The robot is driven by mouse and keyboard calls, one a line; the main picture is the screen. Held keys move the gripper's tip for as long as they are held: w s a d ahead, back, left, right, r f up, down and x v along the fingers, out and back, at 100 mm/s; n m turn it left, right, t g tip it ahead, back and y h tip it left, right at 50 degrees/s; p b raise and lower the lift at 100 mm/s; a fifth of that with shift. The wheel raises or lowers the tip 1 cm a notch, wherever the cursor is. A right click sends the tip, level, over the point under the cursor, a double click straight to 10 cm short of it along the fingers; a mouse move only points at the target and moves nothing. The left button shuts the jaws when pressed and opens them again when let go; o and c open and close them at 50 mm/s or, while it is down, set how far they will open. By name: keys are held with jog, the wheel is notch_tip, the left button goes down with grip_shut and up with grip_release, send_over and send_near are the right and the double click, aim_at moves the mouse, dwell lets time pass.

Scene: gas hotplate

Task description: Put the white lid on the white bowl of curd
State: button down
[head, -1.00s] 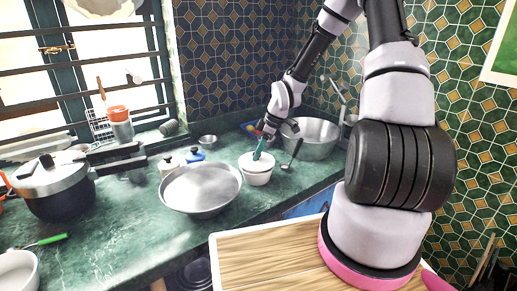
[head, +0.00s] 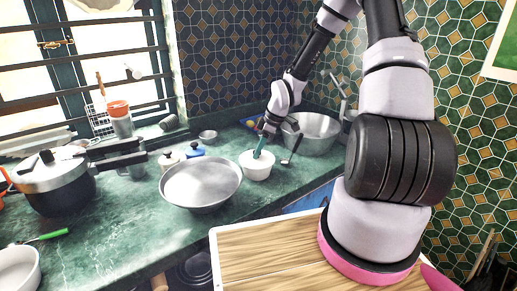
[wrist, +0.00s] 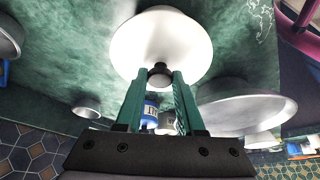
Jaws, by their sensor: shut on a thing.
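The white round lid (wrist: 150,28) fills the top centre of the wrist view, with its dark knob (wrist: 160,76) between my green fingertips. My gripper (wrist: 161,80) is shut on that knob. In the head view my gripper (head: 258,154) points down at the white bowl (head: 257,172) on the green counter. The lid (head: 250,157) is at the top of the bowl and looks about level with its rim. I cannot tell if it is fully seated. The curd is hidden, and the lid hides the bowl in the wrist view.
A wide metal pan (head: 201,184) stands close left of the bowl. A dark ladle (head: 292,150) and a large metal basin (head: 314,136) are on its right. Small jars (head: 194,151) stand behind the pan. A pressure cooker (head: 55,182) is far left.

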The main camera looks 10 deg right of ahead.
jog(key=shift+c, duration=2.2)
grip_release()
jog(key=s+d+r+m+h, duration=0.2)
jog(key=s+d+r, duration=0.1)
jog(key=r, duration=0.6)
jog(key=s+d+r+m+h, duration=0.1)
jog(key=s+d+r+m, duration=0.2)
jog(key=r, duration=0.6)
jog(key=s+r+m+t+y, duration=0.1)
jog(key=s+r+m+t, duration=0.4)
jog(key=s+r+m, duration=0.7)
jog(key=s+r, duration=0.5)
jog(key=r, duration=0.3)
jog(key=shift+a+m, duration=0.3)
jog(key=shift+m, duration=0.1)
